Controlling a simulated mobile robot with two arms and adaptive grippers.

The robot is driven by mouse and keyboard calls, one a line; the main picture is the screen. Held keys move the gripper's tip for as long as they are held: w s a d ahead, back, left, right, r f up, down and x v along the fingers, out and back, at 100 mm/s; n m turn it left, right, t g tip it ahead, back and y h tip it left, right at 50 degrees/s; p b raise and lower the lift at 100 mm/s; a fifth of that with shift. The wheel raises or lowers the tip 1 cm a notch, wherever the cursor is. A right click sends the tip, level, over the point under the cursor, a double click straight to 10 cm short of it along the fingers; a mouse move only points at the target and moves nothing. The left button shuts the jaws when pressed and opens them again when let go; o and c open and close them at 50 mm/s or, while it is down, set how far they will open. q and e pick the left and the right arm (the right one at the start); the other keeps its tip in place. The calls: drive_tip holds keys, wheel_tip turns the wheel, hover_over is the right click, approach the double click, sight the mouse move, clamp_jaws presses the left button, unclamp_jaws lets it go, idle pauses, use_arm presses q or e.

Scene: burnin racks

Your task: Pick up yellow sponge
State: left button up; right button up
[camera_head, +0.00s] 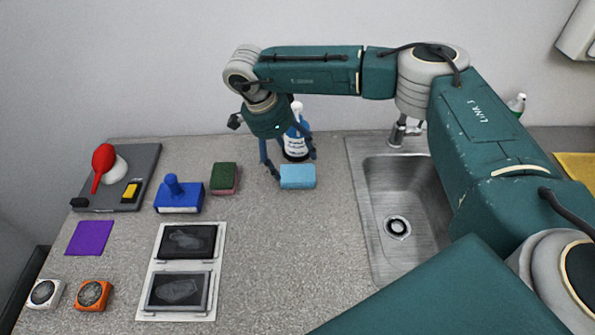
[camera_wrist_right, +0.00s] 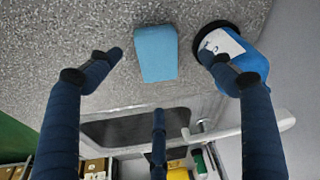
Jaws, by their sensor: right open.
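My right gripper (camera_head: 291,164) is open and empty at the back of the counter, with its fingers just above and around a light blue sponge (camera_head: 298,177). In the right wrist view, the blue sponge (camera_wrist_right: 156,53) lies between and beyond the spread fingers, and I cannot tell whether they touch it. No plainly yellow sponge shows on the open counter. A small yellow block with a dark part (camera_head: 130,191) sits on the grey tray at the left, far from the gripper. My left gripper is not in view.
A blue-and-white bottle (camera_head: 296,145) stands right behind the gripper. A green and red sponge (camera_head: 224,178) and a blue stamp-like block (camera_head: 178,195) are to the left. The sink (camera_head: 372,200) is at the right; a yellow mat (camera_head: 577,166) lies beyond it. The front middle counter is clear.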

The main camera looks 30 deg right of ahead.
sight(297, 173)
drive_tip(key=shift+d+f, duration=0.25)
drive_tip(key=shift+f, duration=0.45)
drive_tip(key=shift+d+f+p, duration=0.15)
drive_tip(key=shift+f+p, duration=0.2)
drive_tip(key=shift+p, duration=0.15)
drive_tip(key=p+x, duration=0.2)
drive_tip(key=x, duration=0.1)
drive_tip(key=shift+s+f, duration=0.2)
drive_tip(key=shift+f, duration=0.1)
drive_tip(key=shift+d+f, duration=0.1)
drive_tip(key=shift+f, duration=0.35)
drive_tip(key=c, duration=0.7)
drive_tip(key=shift+c, duration=0.3)
